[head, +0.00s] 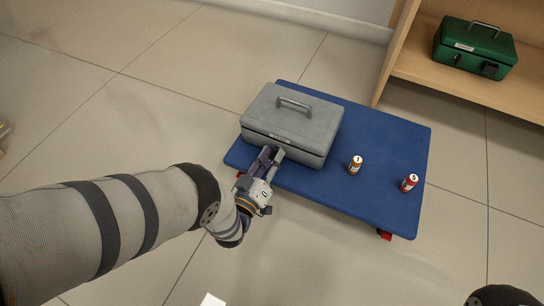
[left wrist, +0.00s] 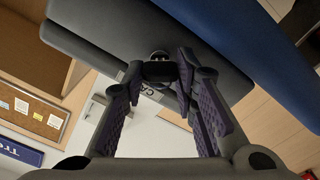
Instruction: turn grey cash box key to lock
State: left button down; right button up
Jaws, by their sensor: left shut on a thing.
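The grey cash box (head: 290,118) sits closed on a blue platform, its handle on top. My left gripper (head: 271,156) is at the box's front face, toward its left side. In the left wrist view, the fingers (left wrist: 160,78) close around a small dark key (left wrist: 158,70) at the box's front; the grey box (left wrist: 110,40) fills the upper left. The fingers hide part of the key and lock, so I cannot tell the key's exact angle. My right gripper is not in view.
The blue platform (head: 385,145) carries two small cylinders, a brown one (head: 355,166) and a red one (head: 409,183), right of the box. A green cash box (head: 475,47) stands on a wooden shelf (head: 450,88) at upper right.

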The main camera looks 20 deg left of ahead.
pick_arm(q)
jog(key=n, duration=0.5)
jog(key=shift+f+n, duration=0.1)
jog(key=shift+n, duration=0.2)
jog(key=n, duration=0.5)
jog(key=shift+f+b, duration=0.1)
jog(key=shift+b, duration=0.25)
jog(key=shift+n, duration=0.4)
jog(key=c, duration=1.3)
grip_release()
